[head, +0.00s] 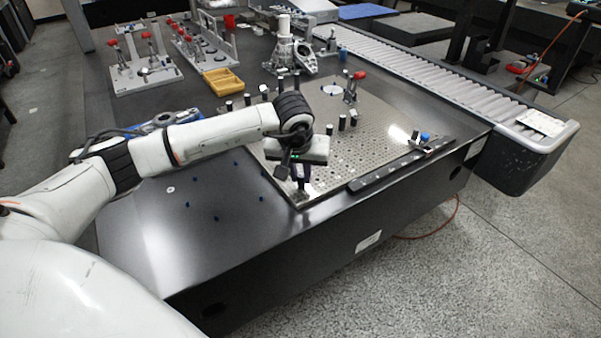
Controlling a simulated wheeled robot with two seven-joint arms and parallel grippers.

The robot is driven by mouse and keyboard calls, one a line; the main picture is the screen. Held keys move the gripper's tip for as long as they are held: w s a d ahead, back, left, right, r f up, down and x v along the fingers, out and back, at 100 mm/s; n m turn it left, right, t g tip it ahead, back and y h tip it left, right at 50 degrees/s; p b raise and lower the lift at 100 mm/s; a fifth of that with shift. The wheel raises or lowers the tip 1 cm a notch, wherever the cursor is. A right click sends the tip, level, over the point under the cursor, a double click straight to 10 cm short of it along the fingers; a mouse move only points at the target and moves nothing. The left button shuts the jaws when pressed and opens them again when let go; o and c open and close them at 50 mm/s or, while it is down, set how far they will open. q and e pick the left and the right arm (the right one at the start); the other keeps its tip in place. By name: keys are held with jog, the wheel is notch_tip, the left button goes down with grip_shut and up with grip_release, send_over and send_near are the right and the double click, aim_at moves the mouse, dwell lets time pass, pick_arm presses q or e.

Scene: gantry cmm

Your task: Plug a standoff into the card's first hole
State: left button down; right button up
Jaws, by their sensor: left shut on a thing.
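My left gripper (301,180) points down over the near-left corner of a perforated metal plate (330,170). It is shut on a small dark piece, most likely a standoff, which is mostly hidden between the fingers. I cannot tell whether that piece touches the plate. Several black-and-white posts, which may be standoffs, stand along the plate's far and left side, one of them at the plate's middle (342,122). A pale card-like piece (541,122) lies on the conveyor's near end; I cannot make out holes in it. My right gripper is not in view.
A dark bar (385,172) with a small blue-topped part (425,136) runs along the plate's front edge. A roller conveyor (440,75) runs along the right. A yellow tray (222,82) and clamp fixtures (140,65) stand at the back. The dark table's near left (225,225) is largely clear.

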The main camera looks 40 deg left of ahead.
pick_arm(q)
jog(key=c, duration=1.6)
grip_release()
jog(key=v, duration=1)
jog(key=shift+r, duration=0.25)
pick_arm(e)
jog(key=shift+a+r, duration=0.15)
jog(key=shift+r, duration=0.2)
pick_arm(q)
jog(key=shift+d+f, duration=0.1)
